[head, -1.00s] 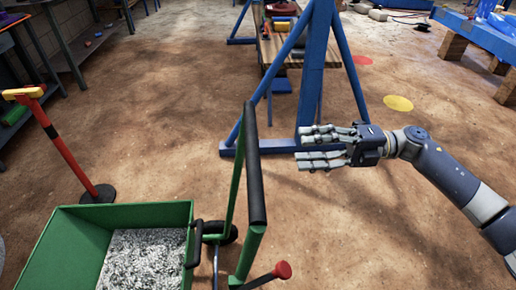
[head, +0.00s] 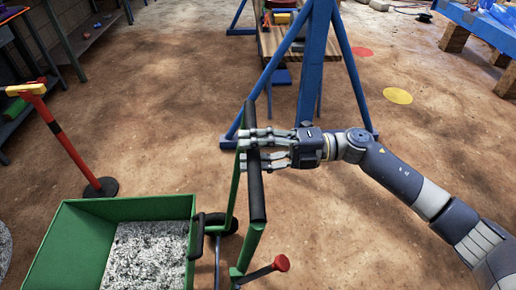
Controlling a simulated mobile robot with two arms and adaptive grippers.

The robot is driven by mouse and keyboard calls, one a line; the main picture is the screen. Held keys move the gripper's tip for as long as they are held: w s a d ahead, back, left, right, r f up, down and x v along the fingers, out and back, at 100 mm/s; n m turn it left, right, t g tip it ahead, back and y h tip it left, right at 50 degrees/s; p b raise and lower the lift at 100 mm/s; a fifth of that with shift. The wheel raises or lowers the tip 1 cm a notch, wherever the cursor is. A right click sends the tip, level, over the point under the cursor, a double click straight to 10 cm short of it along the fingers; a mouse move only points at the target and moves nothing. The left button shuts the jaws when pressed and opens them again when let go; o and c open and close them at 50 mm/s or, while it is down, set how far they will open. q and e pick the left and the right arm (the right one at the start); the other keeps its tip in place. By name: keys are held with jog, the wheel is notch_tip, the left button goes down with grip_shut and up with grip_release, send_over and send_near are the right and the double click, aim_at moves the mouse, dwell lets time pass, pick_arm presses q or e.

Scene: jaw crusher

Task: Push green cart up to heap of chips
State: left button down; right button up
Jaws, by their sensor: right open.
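The green cart (head: 72,245) stands at the lower left in the head view, its tub part filled with grey-white chips (head: 148,256). Its upright green handle frame carries a black grip bar (head: 256,185) on the right side. My right gripper (head: 246,149) is open, with its fingers reaching left across the upper part of the grip bar, some above and some below. I cannot tell whether the fingers touch the bar. My left gripper is not in view.
A red and black post (head: 65,140) with a yellow top stands behind the cart. A blue steel frame (head: 317,70) stands beyond my right gripper, with a wooden bench behind it. A yellow disc (head: 397,96) and a red disc (head: 363,52) lie on the brown floor. The floor at centre left is clear.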

grip_shut()
